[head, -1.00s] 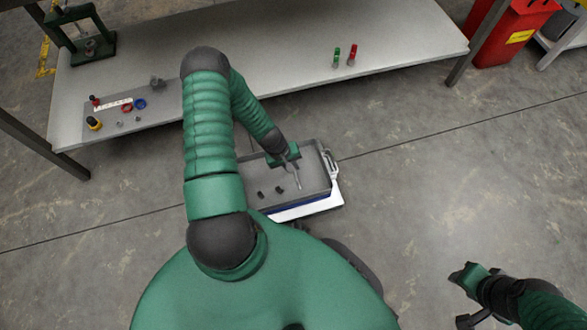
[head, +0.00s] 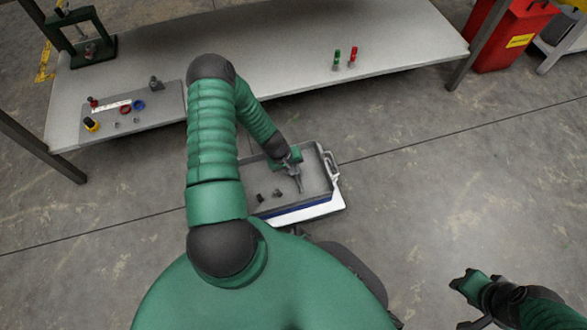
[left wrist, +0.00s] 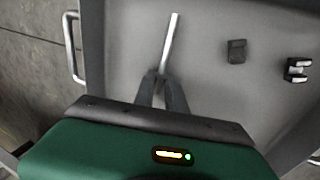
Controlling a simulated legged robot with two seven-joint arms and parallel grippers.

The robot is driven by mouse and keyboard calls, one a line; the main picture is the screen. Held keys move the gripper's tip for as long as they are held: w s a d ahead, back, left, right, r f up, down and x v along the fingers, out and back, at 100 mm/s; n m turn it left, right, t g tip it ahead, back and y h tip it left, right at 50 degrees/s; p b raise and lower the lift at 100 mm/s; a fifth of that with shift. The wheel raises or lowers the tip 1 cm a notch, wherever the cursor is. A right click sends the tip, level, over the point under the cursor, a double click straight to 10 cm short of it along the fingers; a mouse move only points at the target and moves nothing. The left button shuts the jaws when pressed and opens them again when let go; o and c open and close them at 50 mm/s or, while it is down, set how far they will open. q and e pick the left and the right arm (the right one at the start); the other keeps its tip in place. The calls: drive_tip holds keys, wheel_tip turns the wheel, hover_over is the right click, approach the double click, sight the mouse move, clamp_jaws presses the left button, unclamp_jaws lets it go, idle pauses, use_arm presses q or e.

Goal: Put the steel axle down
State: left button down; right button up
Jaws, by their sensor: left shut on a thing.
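The steel axle (left wrist: 171,42) is a thin bright rod. My left gripper (left wrist: 160,76) is shut on one end of it in the left wrist view, and the rod points away from the fingers over a grey tray floor. In the head view my left gripper (head: 295,170) is over the right half of the grey tray (head: 318,157), with the axle (head: 300,186) below its fingers. I cannot tell whether the axle touches the tray floor. My right gripper (head: 465,301) is open and empty above the floor at the lower right.
Two small dark parts (head: 277,193) (left wrist: 237,51) lie in the tray, apart from the axle. The tray has a side handle (head: 333,165) and sits on a white base. A long bench (head: 280,50) behind holds a mat with small parts, a press, and green and red items.

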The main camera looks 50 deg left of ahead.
use_arm(q)
drive_tip(key=c, duration=1.6)
unclamp_jaws()
drive_tip(key=shift+s+a+f, duration=0.1)
drive_tip(key=shift+f, duration=0.55)
drive_tip(key=shift+c, duration=0.2)
drive_tip(key=shift+r, duration=0.1)
drive_tip(key=shift+r+p, duration=0.3)
drive_tip(key=shift+r, duration=0.05)
drive_tip(key=p+v, duration=0.2)
drive_tip(key=v, duration=0.1)
drive_tip(key=p+v, duration=0.3)
drive_tip(key=shift+w+a, duration=0.2)
drive_tip(key=p+v, duration=0.3)
drive_tip(key=v, duration=0.3)
drive_tip(key=shift+d, duration=0.15)
